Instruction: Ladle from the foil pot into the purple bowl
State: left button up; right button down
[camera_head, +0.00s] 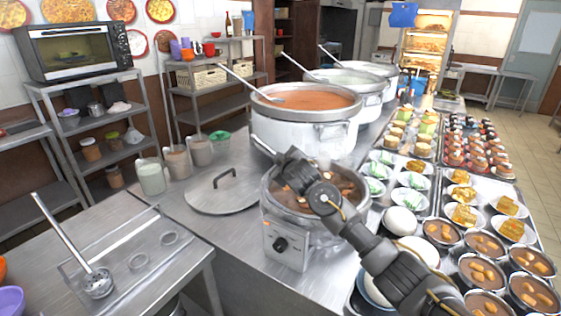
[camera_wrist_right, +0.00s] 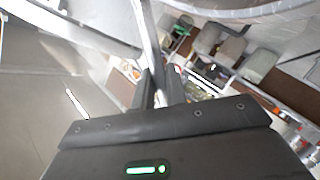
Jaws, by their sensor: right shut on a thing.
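My right arm reaches in from the lower right of the head view, and its gripper (camera_head: 283,160) is over the far rim of a silver cooker (camera_head: 284,243) with brown chunky stew. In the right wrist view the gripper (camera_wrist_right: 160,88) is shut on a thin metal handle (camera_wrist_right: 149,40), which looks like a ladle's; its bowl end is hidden. The cooker is the shiny silver pot nearest me; I cannot tell whether it is the foil pot. A purple bowl (camera_head: 11,301) is cut off at the lower left. My left gripper is not in view.
Large stockpots (camera_head: 305,127) with ladles stand behind the cooker. A round lid (camera_head: 222,193) lies left of it. A slotted ladle (camera_head: 97,282) rests on a clear tray at the left. Bowls and plates of food (camera_head: 485,243) crowd the right side.

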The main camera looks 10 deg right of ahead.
notch_tip(320, 180, up, 14)
jog(key=p, duration=1)
jog(key=shift+p, duration=0.3)
jog(key=shift+f, duration=0.1)
jog(key=shift+n+h+b, duration=0.4)
jog(key=shift+n+h, duration=0.1)
jog(key=shift+n, duration=0.4)
